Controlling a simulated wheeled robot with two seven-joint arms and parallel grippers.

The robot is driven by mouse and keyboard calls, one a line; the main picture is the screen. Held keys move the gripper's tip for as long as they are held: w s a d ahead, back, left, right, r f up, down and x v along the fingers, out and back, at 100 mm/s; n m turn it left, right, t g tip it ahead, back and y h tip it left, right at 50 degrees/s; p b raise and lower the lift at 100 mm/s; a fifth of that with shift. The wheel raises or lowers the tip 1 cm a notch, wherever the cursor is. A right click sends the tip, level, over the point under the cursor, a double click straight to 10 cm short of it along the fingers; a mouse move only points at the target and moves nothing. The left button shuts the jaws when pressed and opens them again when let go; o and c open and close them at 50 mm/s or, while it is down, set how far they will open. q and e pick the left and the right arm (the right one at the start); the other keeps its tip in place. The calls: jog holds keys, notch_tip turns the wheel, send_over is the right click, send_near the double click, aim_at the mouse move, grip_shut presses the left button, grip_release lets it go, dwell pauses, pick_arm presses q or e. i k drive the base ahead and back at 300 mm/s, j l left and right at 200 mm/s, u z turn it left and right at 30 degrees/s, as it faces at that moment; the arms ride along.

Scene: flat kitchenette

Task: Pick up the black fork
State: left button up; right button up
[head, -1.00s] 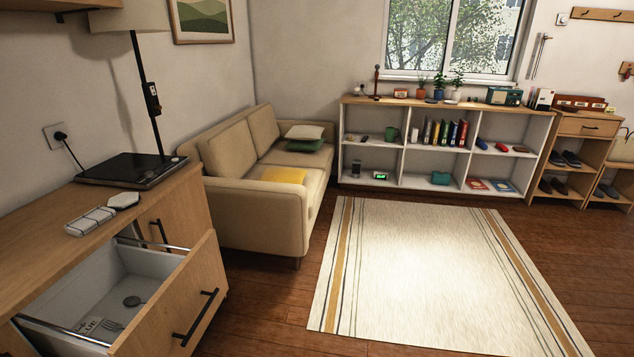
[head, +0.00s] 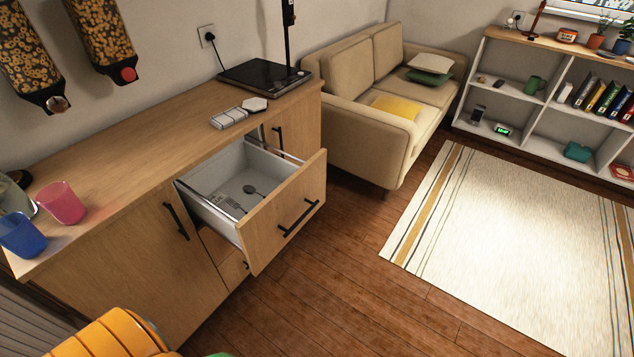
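An open drawer (head: 283,208) in the wooden counter holds a small fork (head: 238,208) near its front left side. The fork looks dark grey, but it is small, and its exact colour is hard to tell. It lies by a pale printed item (head: 222,198) on the drawer floor. A dark round-headed utensil (head: 250,189), like a spoon, lies farther back in the drawer. Neither of my grippers is in view.
The counter (head: 130,165) carries a pink cup (head: 61,203), a blue cup (head: 21,236), a white divided tray (head: 229,118) and a black hob (head: 264,76). An orange ribbed thing (head: 105,335) fills the bottom left. The floor (head: 320,290) before the drawer is clear.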

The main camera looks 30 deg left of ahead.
aim_at(235, 206)
jog(key=u, duration=1.6)
jog(key=i+l+u, duration=0.1)
jog(key=i+l, duration=0.55)
